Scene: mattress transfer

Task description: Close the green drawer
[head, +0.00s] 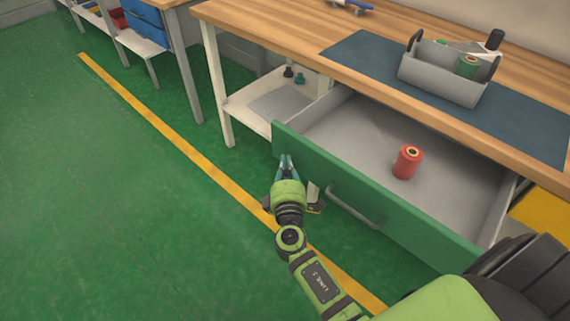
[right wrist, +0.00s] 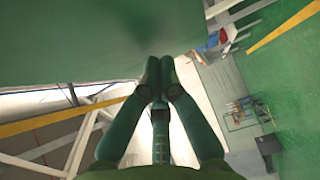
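The green drawer (head: 400,217) under the wooden workbench is pulled well open. Its green front has a grey bar handle (head: 352,207). A red spool (head: 407,161) stands inside on the grey drawer floor. My right gripper (head: 286,160) is by the left end of the drawer front, on its outer side. In the right wrist view its two fingertips (right wrist: 160,62) are together with nothing visible between them, and a large green surface, apparently the drawer front (right wrist: 75,40), fills the upper left. I cannot tell whether the fingers touch it. My left gripper is not in view.
The workbench top (head: 290,35) carries a dark mat (head: 358,62) and a grey tool caddy (head: 440,80). A lower shelf (head: 255,105) with small items is left of the drawer. Green floor (head: 100,210) with a yellow line (head: 165,139) is open at left.

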